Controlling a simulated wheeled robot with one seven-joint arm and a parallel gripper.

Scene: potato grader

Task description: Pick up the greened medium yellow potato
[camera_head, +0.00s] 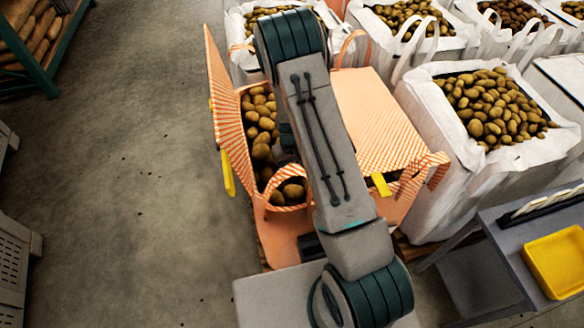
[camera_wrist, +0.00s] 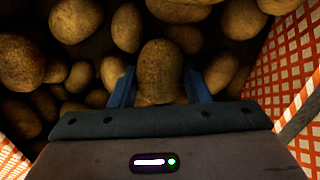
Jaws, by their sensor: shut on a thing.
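In the wrist view, my gripper (camera_wrist: 160,92) is shut on a medium potato (camera_wrist: 160,68), with a blue finger on each side of it. The potato looks brownish yellow in dim light, and I cannot tell any green on it. Many other potatoes lie around and beyond it, such as a large one at the left (camera_wrist: 18,62) and one at the top left (camera_wrist: 75,20). In the head view my arm reaches down into an orange-striped bag (camera_head: 222,95) of potatoes (camera_head: 262,150). My gripper and the held potato are hidden there behind my arm.
The orange mesh wall (camera_wrist: 290,75) of the bag rises close at the right in the wrist view. White bags (camera_head: 435,130) full of potatoes stand at the right and back. A yellow tray (camera_head: 555,262) sits on a grey table at the lower right.

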